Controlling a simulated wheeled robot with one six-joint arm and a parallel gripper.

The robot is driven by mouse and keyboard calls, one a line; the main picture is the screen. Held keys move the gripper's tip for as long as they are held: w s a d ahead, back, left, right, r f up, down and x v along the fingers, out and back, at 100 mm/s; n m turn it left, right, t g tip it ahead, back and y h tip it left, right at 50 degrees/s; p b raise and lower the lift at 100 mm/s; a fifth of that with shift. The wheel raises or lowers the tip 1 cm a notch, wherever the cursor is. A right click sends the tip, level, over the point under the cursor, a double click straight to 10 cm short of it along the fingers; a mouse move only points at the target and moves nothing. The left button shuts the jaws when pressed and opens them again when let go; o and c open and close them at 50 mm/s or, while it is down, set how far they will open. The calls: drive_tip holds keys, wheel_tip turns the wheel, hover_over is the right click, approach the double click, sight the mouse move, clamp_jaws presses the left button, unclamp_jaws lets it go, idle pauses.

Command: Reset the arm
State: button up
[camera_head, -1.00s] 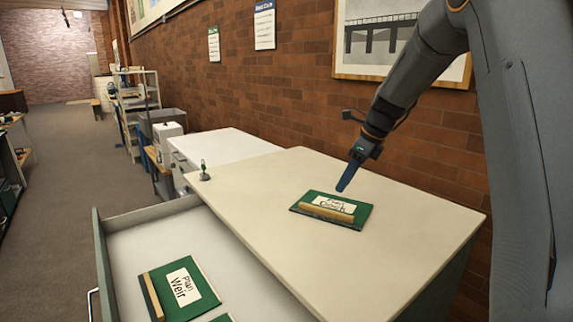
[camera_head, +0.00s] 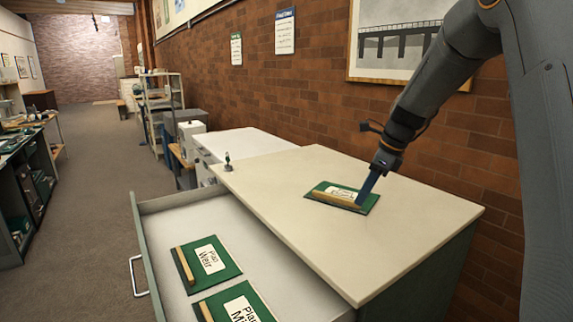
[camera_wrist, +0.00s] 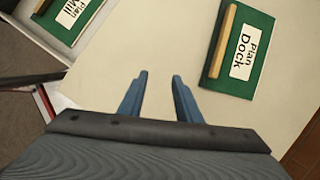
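The green Plan Dock folder (camera_head: 323,200) with a wooden strip lies flat on the cream cabinet top (camera_head: 290,225). In the wrist view the Plan Dock folder (camera_wrist: 262,55) is at the upper right, beside the fingers. My gripper (camera_head: 364,196) points down over the cabinet top, at the right end of that folder in the head view. In the wrist view my gripper (camera_wrist: 160,76) shows two blue fingers apart with nothing between them. The contact or height above the top cannot be told.
The open drawer (camera_head: 160,225) holds the green Plan Weir folder (camera_head: 228,270) and a Plan Mill folder (camera_head: 215,300). A small dark-green object (camera_head: 227,160) stands at the cabinet's back left corner. A brick wall (camera_head: 310,110) runs behind. The floor (camera_head: 90,200) at left is open.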

drive_tip(key=s+f+n, duration=0.2)
drive_tip(key=s+n, duration=0.2)
drive_tip(key=s, duration=0.1)
drive_tip(key=s+a+f+n+h, duration=0.1)
drive_tip(key=s+f+n, duration=0.1)
drive_tip(key=s+n, duration=0.2)
drive_tip(key=s+a+f+n+g+h, duration=0.1)
drive_tip(key=s+f+n, duration=0.1)
drive_tip(key=s+n, duration=0.2)
drive_tip(key=shift+s+f, duration=0.15)
drive_tip(key=shift+s, duration=0.8)
drive_tip(key=shift+s+f, duration=0.1)
drive_tip(key=shift+s, duration=0.85)
drive_tip(key=s+f+n, duration=0.2)
drive_tip(key=s+n, duration=0.3)
drive_tip(key=s, duration=0.2)
drive_tip(key=s+f+n+h, duration=0.1)
drive_tip(key=s+f+n, duration=0.1)
drive_tip(key=s+n, duration=0.4)
drive_tip(key=shift+s+a+f+n+g, duration=0.25)
drive_tip(key=shift+s+f+n+g, duration=0.1)
drive_tip(key=shift+s, duration=0.55)
